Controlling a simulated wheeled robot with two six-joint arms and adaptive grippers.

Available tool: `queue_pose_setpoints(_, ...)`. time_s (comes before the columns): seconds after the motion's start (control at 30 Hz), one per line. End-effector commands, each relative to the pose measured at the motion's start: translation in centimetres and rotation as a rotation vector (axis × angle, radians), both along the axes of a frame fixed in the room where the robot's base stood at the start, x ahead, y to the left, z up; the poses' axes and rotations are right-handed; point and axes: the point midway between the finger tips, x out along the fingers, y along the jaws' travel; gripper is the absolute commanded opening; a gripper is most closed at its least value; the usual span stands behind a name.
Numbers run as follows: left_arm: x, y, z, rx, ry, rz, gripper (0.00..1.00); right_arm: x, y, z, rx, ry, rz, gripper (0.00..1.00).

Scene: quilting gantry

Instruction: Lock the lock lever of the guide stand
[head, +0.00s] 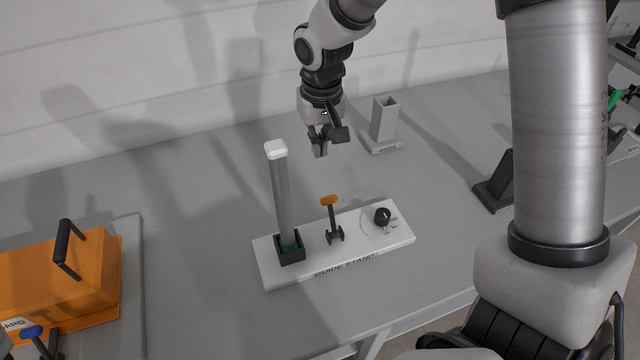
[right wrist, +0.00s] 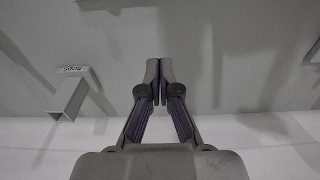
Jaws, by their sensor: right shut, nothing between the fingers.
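The guide stand (head: 355,246) is a white plate on the grey table in the head view. A grey post with a white cap (head: 281,195) stands in a black socket at its left end. The lock lever (head: 331,216), with an orange tip and a dark base, stands nearly upright in the middle of the plate. A black knob (head: 382,215) sits at the right end. My right gripper (head: 319,150) is above and behind the lever, apart from it. In the right wrist view its fingertips (right wrist: 160,68) meet with nothing between them. My left gripper is not seen.
A grey square-tube holder (head: 384,122) stands behind the plate, near my right gripper; it also shows in the right wrist view (right wrist: 70,97). An orange case (head: 62,283) with a black handle is at the left. A dark angled block (head: 496,184) is at the right.

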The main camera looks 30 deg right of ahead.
Motion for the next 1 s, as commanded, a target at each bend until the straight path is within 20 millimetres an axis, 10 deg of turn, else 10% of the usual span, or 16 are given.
queue_pose_setpoints(0.27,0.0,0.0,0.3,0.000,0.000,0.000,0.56,0.0,0.0,-1.6,0.000,0.005,0.002,0.00)
queue_pose_setpoints(0.67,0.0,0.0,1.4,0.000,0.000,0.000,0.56,0.6,-0.2,-10.0,0.000,0.006,0.002,0.00)
queue_pose_setpoints(1.0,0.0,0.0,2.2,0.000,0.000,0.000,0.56,-3.1,0.8,-9.0,0.002,0.001,0.002,0.00)
